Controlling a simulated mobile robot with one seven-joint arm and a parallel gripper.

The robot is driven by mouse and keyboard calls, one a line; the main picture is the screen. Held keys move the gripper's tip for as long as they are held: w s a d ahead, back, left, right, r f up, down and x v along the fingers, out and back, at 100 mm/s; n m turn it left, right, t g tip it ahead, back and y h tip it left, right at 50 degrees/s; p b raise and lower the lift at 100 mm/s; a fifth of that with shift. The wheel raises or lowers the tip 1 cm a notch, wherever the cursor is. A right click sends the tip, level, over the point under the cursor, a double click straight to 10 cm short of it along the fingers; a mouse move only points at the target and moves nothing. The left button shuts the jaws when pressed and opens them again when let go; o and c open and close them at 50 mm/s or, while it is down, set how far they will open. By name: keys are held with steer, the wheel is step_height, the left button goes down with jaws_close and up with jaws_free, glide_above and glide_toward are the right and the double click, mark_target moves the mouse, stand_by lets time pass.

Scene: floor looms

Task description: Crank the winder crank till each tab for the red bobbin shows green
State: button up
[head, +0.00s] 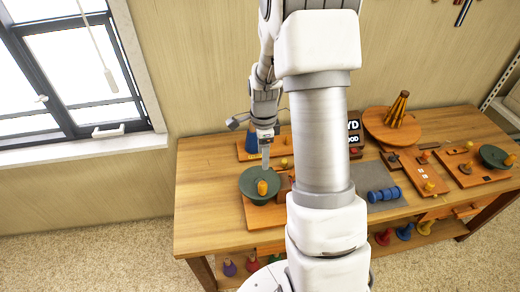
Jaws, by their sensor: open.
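A dark green disc (252,180) with an upright yellow knob (262,187) sits on an orange board at the bench's left front; it looks like a crank. My gripper (265,164) points down just behind and above the knob, open and apparently empty. A second green disc (492,153) with an orange knob (509,160) is at the far right of the bench. I cannot tell which disc is the winder crank. Red bobbins stand on the lower shelf, one at the left (252,262) and one at the right (383,238). Any tabs are too small or hidden behind my arm.
A blue cone (251,142) stands behind the left disc. A blue bobbin (385,194) lies on a grey mat (370,181). An orange turntable (374,124) carries a striped cone (397,108). Orange boards with yellow pegs fill the right side. My arm hides the bench's middle.

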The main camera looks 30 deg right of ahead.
mark_target(263, 183)
step_height(263, 183, down, 16)
steer(key=b, duration=0.9)
steer(key=shift+r, duration=0.1)
jaws_close()
